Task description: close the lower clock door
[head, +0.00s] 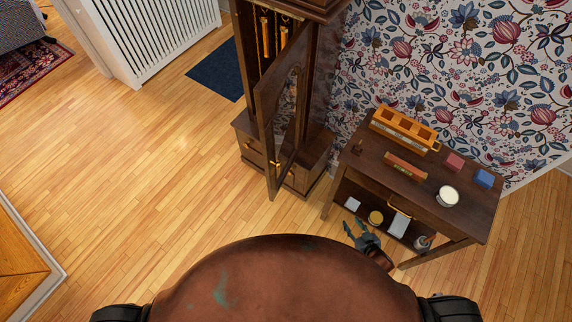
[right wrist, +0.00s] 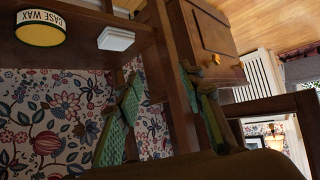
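The tall clock's dark wooden door (head: 268,115), with a glass pane, stands ajar and swung out toward me in the head view. A small brass knob (head: 276,165) is low on it. The open clock case (head: 245,45) shows brass-coloured weights inside. My right gripper (head: 352,232) is low beside the side table's front edge, right of the door and apart from it. In the right wrist view its green fingers (right wrist: 160,120) are spread with nothing between them. The clock's base (right wrist: 205,30) shows beyond them. My left gripper is not in view.
The side table (head: 355,175) holds an orange wooden rack (head: 404,130), a white-topped container (head: 447,196) and small boxes. Its lower shelf holds a wax tin (head: 376,217) and other items. A white radiator cover (head: 150,40) stands back left.

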